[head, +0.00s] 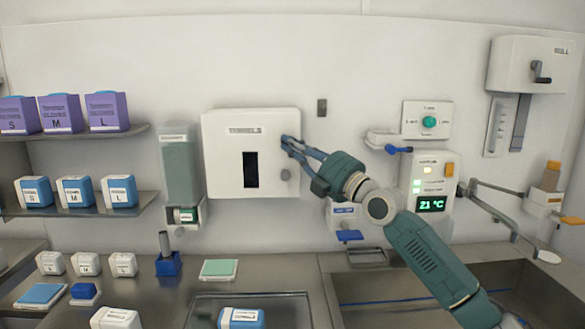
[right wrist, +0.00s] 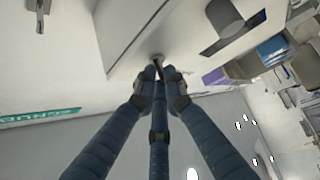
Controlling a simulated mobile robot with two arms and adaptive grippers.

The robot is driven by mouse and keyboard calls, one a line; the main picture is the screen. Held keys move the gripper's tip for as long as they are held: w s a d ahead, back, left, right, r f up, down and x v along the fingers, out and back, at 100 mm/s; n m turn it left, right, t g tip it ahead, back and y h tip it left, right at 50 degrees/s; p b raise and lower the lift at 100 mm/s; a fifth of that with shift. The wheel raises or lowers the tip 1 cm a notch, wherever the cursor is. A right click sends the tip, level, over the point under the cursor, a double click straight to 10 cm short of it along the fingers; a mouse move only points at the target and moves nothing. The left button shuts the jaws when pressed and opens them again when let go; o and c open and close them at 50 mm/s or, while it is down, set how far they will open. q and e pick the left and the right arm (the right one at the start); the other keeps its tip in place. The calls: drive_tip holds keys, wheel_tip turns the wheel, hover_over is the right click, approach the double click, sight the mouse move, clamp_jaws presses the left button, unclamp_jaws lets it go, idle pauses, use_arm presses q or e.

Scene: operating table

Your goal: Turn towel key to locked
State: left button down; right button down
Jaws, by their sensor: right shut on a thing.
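The white towel dispenser (head: 222,165), labelled TOWELS, hangs on the wall with a dark window in its front. My right gripper (head: 287,142) reaches its upper right edge from the right. In the right wrist view the fingertips of my right gripper (right wrist: 160,76) are closed together on the small dark towel key (right wrist: 159,68) at a round lock (right wrist: 156,58) on the dispenser's side. The fingers hide most of the key, so its turn angle cannot be told. My left gripper is not in view.
A control panel (head: 433,180) and a blue-handled tap (head: 397,150) are to the right. A sink (head: 400,285) lies below my right arm.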

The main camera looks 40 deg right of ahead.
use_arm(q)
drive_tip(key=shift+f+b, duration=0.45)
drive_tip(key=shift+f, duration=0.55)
use_arm(e)
drive_tip(key=shift+w+a+f+m+t+h, duration=0.1)
drive_tip(key=shift+a+f+m+t+h, duration=0.2)
drive_tip(key=shift+m+h, duration=3.1)
drive_tip(key=shift+w+a+f+m+t+h, duration=0.1)
drive_tip(key=shift+m+t+h, duration=0.35)
drive_tip(key=shift+m+h, duration=2.95)
drive_tip(key=shift+w+a+f+m+t+h, duration=0.1)
drive_tip(key=shift+a+f+m+t+h, duration=0.2)
drive_tip(key=shift+m+h, duration=3.05)
drive_tip(key=m, duration=0.1)
drive_tip(key=m+y, duration=0.1)
drive_tip(key=m, duration=0.1)
drive_tip(key=shift+d+r+g+y, duration=0.1)
drive_tip(key=shift+r+g+y, duration=0.1)
drive_tip(key=shift+g+y, duration=0.05)
drive_tip(key=c, duration=2.1)
unclamp_jaws()
drive_tip(key=v, duration=1.2)
drive_tip(key=shift+w+f, duration=0.1)
drive_tip(key=shift+f, duration=0.05)
